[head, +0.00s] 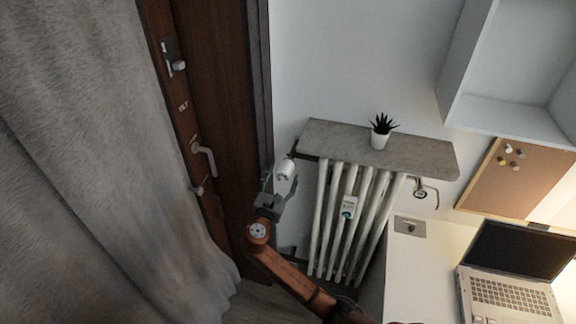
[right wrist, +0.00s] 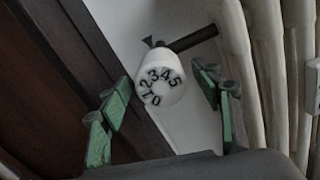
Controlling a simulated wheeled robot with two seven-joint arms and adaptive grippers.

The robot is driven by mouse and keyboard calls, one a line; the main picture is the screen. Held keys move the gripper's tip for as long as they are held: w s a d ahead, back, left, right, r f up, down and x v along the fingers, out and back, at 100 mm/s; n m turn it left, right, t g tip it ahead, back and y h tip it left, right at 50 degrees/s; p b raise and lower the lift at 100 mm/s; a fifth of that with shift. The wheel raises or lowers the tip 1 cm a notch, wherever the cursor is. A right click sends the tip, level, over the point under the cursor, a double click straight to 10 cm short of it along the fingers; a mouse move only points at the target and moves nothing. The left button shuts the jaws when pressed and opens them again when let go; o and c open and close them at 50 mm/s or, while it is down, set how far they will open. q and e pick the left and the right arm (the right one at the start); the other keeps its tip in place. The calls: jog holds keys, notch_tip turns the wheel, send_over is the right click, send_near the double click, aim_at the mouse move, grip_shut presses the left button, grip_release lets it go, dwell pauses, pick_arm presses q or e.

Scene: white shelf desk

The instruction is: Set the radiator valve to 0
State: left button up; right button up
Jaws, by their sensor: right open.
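The radiator valve (head: 285,169) is a white round knob at the upper left corner of the radiator. In the right wrist view the valve (right wrist: 161,83) shows black numbers 0 to 5 on its face. A small dark triangle above the knob lies closest to the 3; the 0 is at the bottom. My right gripper (head: 277,184) is open at the valve. Its green fingers (right wrist: 165,110) stand apart to the left and right of the knob, and neither visibly touches it. My left gripper is out of view.
The white ribbed radiator (head: 345,225) stands right of the gripper, under a stone shelf (head: 420,155) with a potted plant (head: 380,133). A dark wooden door (head: 215,90) and grey curtain (head: 90,170) are on the left. A desk with a laptop (head: 510,285) is at right.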

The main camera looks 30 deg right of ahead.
aim_at(288, 165)
jog(key=b+x, duration=0.1)
jog(key=x, duration=0.6)
jog(key=shift+w+f, duration=0.15)
jog(key=c, duration=1.2)
